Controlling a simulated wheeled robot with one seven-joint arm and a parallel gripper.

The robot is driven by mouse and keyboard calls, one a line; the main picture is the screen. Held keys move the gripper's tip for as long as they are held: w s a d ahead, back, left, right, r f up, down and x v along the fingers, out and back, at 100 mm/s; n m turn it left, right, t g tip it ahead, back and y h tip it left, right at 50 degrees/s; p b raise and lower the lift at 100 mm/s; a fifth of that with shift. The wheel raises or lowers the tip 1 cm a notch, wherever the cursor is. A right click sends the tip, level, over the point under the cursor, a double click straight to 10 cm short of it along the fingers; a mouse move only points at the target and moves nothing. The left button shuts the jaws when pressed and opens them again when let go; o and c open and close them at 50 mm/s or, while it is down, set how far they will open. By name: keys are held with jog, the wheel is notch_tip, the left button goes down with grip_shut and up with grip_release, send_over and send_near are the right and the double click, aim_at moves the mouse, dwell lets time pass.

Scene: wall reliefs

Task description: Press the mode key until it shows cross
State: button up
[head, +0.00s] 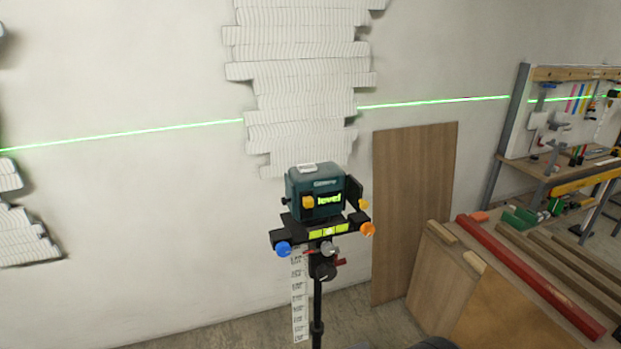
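A teal laser level (315,190) stands on a black tripod (317,310) in front of the wall. Its display (329,199) reads "level" in yellow-green letters. A pale key (307,168) sits on its top, and a yellow-orange part (307,202) sits on its front beside the display; I cannot tell from markings which is the mode key. A single, nearly horizontal green laser line (130,133) runs across the wall; no vertical line shows. My gripper is not in view.
A blue knob (283,249) and an orange knob (367,229) stick out below the level. White ribbed reliefs (300,85) hang on the wall behind. A brown board (413,210) leans there. At right are a wooden bench with a red beam (530,280) and a tool rack (570,120).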

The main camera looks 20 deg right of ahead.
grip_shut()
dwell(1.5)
